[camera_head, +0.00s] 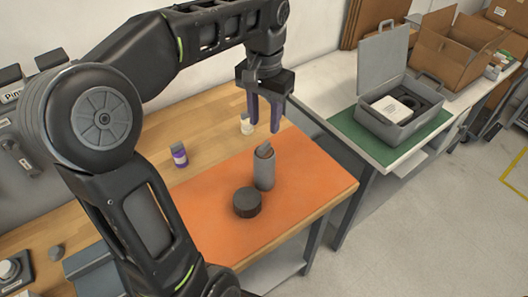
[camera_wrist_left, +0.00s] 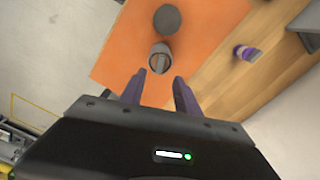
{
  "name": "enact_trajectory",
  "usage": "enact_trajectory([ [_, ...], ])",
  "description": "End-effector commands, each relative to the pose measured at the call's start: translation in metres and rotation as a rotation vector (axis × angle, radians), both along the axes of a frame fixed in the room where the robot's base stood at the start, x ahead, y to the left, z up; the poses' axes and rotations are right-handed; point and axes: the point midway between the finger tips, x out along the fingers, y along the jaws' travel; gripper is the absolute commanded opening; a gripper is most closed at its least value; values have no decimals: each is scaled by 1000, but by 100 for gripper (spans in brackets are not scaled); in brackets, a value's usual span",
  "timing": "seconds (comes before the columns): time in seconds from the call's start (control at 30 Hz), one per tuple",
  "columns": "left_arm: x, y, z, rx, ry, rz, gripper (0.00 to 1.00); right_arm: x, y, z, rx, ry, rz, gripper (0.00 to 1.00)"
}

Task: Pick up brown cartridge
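The brown cartridge (camera_head: 264,150) stands in the top of an upright grey cylindrical housing (camera_head: 264,172) on the orange mat (camera_head: 310,185). In the left wrist view the housing (camera_wrist_left: 153,62) shows from above, with the cartridge (camera_wrist_left: 159,62) inside its round opening. My left gripper (camera_head: 264,118) is open and empty, above the housing and apart from it. Its purple fingers (camera_wrist_left: 158,88) point toward the mat in the left wrist view. The lower part of the cartridge is hidden in the housing. My right gripper is not in view.
A dark round cap (camera_head: 247,202) lies beside the housing. A purple-labelled bottle (camera_head: 179,155) and a small cream bottle (camera_head: 246,124) stand on the wood behind. An open grey case (camera_head: 390,125) sits on a green mat at right. The mat's right side is clear.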

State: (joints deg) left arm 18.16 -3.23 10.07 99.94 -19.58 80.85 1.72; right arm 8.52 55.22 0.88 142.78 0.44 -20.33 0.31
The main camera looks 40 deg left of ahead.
Motion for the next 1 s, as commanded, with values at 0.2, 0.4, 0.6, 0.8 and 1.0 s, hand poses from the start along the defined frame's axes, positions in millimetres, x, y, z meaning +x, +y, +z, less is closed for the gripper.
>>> enact_trajectory([
  [0.2, 0, 0, -13, 0, 2, 0, 38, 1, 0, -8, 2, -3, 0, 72],
  [0.4, 0, 0, -28, 0, 0, 0, 38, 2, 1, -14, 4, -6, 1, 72],
  [0.6, 0, 0, -26, -1, 0, 0, 38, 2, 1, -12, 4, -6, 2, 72],
  [0.8, 0, 0, -35, -1, 2, 0, 38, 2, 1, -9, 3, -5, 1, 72],
  [1.0, -1, 0, -65, -3, 5, 0, 38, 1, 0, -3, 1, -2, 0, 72],
])
